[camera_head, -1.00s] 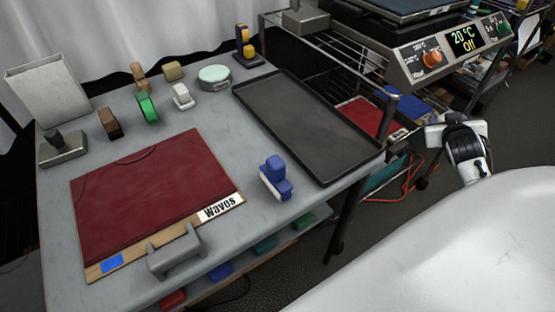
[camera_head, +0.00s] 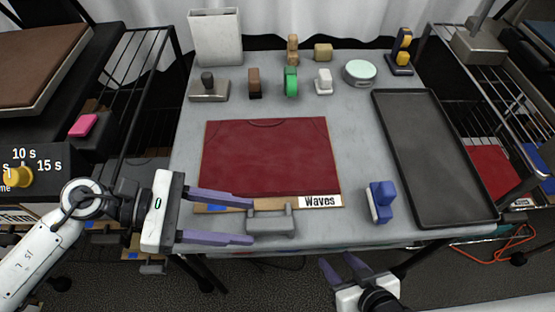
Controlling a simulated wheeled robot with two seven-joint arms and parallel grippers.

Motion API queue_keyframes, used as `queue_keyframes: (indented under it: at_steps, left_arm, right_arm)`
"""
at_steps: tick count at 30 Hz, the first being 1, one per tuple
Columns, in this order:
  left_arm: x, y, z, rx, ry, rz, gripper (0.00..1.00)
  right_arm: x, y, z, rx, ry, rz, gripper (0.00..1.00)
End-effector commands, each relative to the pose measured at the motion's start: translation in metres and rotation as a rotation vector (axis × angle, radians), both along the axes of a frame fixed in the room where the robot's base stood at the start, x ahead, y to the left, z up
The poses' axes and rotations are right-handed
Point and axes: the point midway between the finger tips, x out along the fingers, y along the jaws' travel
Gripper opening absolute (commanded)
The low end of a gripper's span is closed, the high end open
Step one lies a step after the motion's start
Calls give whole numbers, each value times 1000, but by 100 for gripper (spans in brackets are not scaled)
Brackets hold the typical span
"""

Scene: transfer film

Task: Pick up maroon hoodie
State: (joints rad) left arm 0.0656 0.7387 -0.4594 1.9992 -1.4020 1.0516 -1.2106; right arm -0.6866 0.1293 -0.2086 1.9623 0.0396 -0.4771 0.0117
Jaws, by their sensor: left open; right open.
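The maroon hoodie (camera_head: 265,160) lies flat and folded on a thin board (camera_head: 236,208) in the middle of the grey table. The board's front edge shows a blue patch and a white "Waves" label (camera_head: 320,201). My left gripper (camera_head: 252,220) is open and empty, its two purple fingers pointing right over the front left of the board, near the hoodie's front left corner. My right gripper (camera_head: 343,267) is open and empty, in front of the table's front edge, below the label. It is apart from the hoodie.
A grey handle-shaped tool (camera_head: 271,221) stands at the board's front. A blue-and-white tool (camera_head: 380,202) is right of the board, beside a dark tray (camera_head: 432,155). Several small items and a white bin (camera_head: 216,38) line the back. A press (camera_head: 40,65) stands left.

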Motion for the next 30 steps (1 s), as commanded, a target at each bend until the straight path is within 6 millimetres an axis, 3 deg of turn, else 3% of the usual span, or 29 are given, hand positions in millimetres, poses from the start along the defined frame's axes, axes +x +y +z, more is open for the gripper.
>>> queue_keyframes:
  at_steps: [12,22,30]
  left_arm:
    - [1,-53,-17,-4,-2,2,45]
    - [1,-60,-22,-1,-4,3,45]
    - [1,-60,-21,-1,-4,3,1]
  right_arm:
    - [-2,-5,8,-4,4,-7,42]
    - [-2,-6,8,-4,4,-9,42]
    - [-1,-6,8,-6,4,-9,42]
